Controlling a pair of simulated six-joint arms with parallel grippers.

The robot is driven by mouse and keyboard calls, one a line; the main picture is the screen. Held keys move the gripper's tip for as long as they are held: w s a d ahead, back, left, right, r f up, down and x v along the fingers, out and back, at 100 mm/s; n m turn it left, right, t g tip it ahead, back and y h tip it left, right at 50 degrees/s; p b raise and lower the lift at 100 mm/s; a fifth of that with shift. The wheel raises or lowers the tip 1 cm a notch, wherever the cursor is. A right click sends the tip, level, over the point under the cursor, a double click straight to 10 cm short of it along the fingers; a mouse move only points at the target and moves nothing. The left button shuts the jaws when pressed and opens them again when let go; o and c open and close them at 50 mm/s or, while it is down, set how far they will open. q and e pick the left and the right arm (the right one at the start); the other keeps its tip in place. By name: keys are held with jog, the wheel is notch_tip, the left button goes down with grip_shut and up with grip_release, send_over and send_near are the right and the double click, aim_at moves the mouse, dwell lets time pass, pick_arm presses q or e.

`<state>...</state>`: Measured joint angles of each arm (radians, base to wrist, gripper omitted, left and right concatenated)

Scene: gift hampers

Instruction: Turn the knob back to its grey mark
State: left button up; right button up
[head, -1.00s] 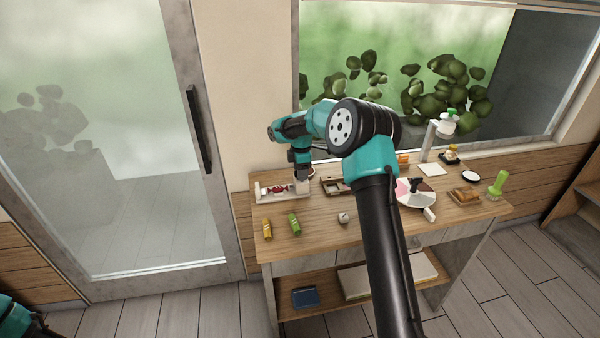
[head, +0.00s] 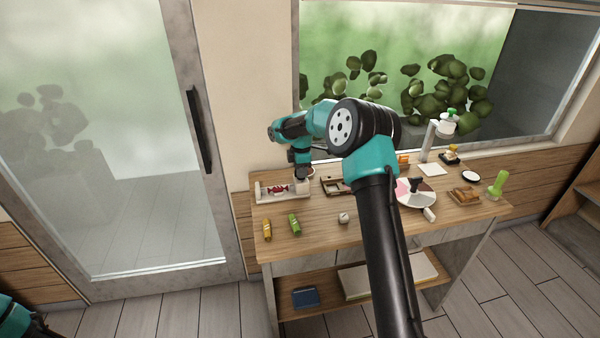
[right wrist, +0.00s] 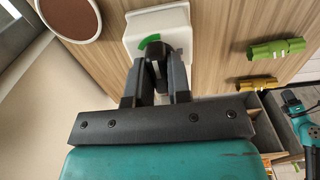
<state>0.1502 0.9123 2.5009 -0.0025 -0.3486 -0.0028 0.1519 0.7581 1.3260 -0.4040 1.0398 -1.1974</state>
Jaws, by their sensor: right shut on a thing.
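The knob (right wrist: 148,72) is dark and stands on a white box (right wrist: 170,20). A green mark (right wrist: 150,41) shows on the box beside the knob; I cannot make out a grey mark. My right gripper (right wrist: 155,85) is shut on the knob, with a finger on each side, and hides much of it. In the head view my right gripper (head: 303,170) points down at the white box (head: 302,185) on the table's left side. Only a teal part of my left arm shows at the lower left; its gripper is out of view.
A tray (head: 270,199) with red items lies left of the box. A yellow piece (head: 267,229) and a green piece (head: 295,224) lie in front. A round brown disc (right wrist: 70,14) is close to the box. My right arm hides the table's middle.

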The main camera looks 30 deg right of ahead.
jog(key=m, duration=0.3)
jog(key=shift+m, duration=0.4)
jog(key=shift+m, duration=2)
jog(key=shift+m, duration=0.6)
jog(key=m, duration=0.2)
jog(key=shift+m, duration=0.4)
